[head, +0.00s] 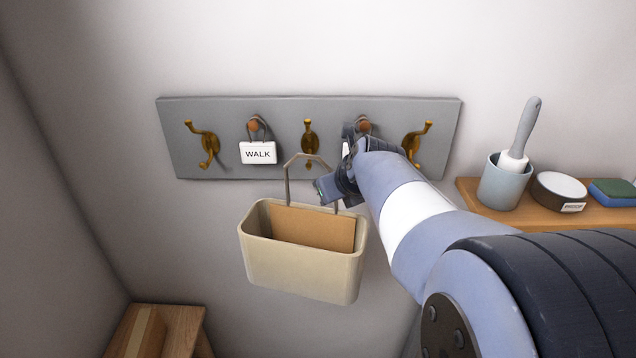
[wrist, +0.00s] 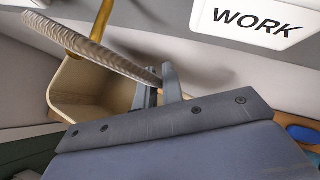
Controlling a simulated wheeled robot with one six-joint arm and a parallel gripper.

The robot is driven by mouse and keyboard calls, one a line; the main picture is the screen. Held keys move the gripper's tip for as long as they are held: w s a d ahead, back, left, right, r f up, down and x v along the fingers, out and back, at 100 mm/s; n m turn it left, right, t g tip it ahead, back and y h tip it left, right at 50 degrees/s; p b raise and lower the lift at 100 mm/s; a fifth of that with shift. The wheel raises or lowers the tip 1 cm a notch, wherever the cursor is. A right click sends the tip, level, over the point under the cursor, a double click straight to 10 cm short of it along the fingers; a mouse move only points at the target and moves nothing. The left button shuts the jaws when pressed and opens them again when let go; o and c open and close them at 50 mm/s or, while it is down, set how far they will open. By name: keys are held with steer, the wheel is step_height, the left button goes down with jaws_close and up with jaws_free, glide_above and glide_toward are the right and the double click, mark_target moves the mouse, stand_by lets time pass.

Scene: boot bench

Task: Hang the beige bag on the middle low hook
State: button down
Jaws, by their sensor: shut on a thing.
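The beige bag (head: 300,273) hangs upright below the hook board, its grey handle (head: 287,182) raised. My gripper (head: 338,188) is shut on the right part of the handle. The wrist view shows the fingers (wrist: 160,88) closed on the ribbed handle (wrist: 95,48), with the bag (wrist: 62,97) beyond. The brass middle low hook (head: 310,140) is just above the handle's top in the head view. In the wrist view the handle crosses in front of a brass hook (wrist: 103,18). I cannot tell whether they touch.
The grey board (head: 230,108) also bears brass hooks at left (head: 207,145) and right (head: 415,145). A WALK sign (head: 258,153) hangs from a peg left of the middle hook; a WORK sign (wrist: 258,20) is close by my gripper. A shelf (head: 470,198) with a cup (head: 503,187) is at right.

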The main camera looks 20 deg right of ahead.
steer(key=shift+d+x, duration=0.25)
steer(key=shift+x, duration=0.95)
steer(key=shift+s+f, duration=0.1)
steer(key=c, duration=1.5)
jaws_free()
steer(key=shift+o, duration=0.2)
steer(key=shift+s, duration=0.1)
steer(key=b+v, duration=0.2)
steer(key=v, duration=0.8)
steer(key=shift+s+r, duration=0.25)
